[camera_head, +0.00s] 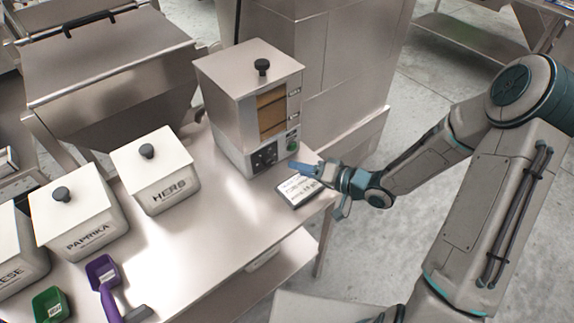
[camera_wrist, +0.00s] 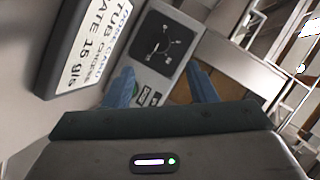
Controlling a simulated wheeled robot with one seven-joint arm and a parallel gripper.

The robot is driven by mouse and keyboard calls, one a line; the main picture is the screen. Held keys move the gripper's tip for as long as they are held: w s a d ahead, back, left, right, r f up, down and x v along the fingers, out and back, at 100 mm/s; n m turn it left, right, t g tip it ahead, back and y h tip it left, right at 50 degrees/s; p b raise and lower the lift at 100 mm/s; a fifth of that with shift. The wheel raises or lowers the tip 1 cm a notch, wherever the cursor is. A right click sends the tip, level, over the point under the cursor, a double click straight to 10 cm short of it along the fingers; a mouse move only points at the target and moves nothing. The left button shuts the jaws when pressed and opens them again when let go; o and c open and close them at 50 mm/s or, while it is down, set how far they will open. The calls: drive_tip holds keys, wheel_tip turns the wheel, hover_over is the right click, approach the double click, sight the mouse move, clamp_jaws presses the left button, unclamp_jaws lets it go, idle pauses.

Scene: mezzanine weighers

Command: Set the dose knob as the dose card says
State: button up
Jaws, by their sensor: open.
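The dosing machine (camera_head: 222,108) is a steel box with a lid and a front window, standing at the bench's right end. Its dark dose knob (camera_head: 265,156) sits low on the front; the wrist view shows the dark dial face (camera_wrist: 163,44) with pale marks, but I cannot read its setting. The dose card (camera_head: 299,189) lies tilted at the bench edge; in the wrist view the card (camera_wrist: 88,50) reads partly "TUB" and "ATE 15 g/s". My gripper (camera_head: 300,167) is open and empty, just right of the knob; its blue fingers (camera_wrist: 160,72) point toward the panel, apart from the knob.
A green button (camera_head: 292,143) is right of the knob. Lidded tubs marked HERB (camera_head: 172,187) and PAPRIKA (camera_head: 88,240) stand left, with a purple scoop (camera_head: 104,280) and a green scoop (camera_head: 48,305) in front. The bench (camera_head: 215,235) is clear between tubs and card.

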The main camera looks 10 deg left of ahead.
drive_tip(key=shift+v, duration=2.2)
drive_tip(key=shift+w, duration=0.1)
